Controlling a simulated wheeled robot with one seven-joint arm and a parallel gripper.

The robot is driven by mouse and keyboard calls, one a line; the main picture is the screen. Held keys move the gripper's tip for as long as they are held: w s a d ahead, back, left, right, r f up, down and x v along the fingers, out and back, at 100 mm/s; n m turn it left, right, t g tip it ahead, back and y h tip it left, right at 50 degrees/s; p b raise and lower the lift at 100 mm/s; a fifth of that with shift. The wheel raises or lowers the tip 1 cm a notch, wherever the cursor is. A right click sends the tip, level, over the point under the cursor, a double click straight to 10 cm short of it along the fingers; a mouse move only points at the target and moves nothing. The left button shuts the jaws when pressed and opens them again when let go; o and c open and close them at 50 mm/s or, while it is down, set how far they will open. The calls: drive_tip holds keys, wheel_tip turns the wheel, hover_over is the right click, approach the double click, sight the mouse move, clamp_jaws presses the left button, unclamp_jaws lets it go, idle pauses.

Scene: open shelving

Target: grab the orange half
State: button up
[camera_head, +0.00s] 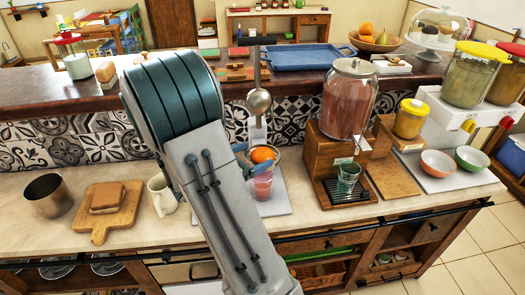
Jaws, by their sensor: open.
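The orange half (263,155) sits in the top of a citrus juicer (258,130) on the counter, above a glass of pink juice (262,186). The juicer's metal press cup (259,101) is raised above it. My gripper (247,156) is just left of the orange half in the picture. Its blue fingers show past the edge of my arm and look apart. My arm hides most of the gripper. Whether a finger touches the orange or the juicer cannot be told.
A white mug (162,195) and a cutting board with a sandwich (107,205) stand left. A wooden-based drink dispenser (347,98) with a glass (348,176) stands right. Bowls (437,163) and jar dispensers (468,75) are farther right. A raised ledge with a blue tray (300,57) runs behind.

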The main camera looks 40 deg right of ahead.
drive_tip(key=shift+w+d+f, duration=0.1)
drive_tip(key=shift+d+f, duration=0.1)
drive_tip(key=shift+d, duration=0.7)
drive_tip(key=shift+c, duration=0.4)
drive_tip(key=c, duration=1)
drive_tip(key=shift+r, duration=0.2)
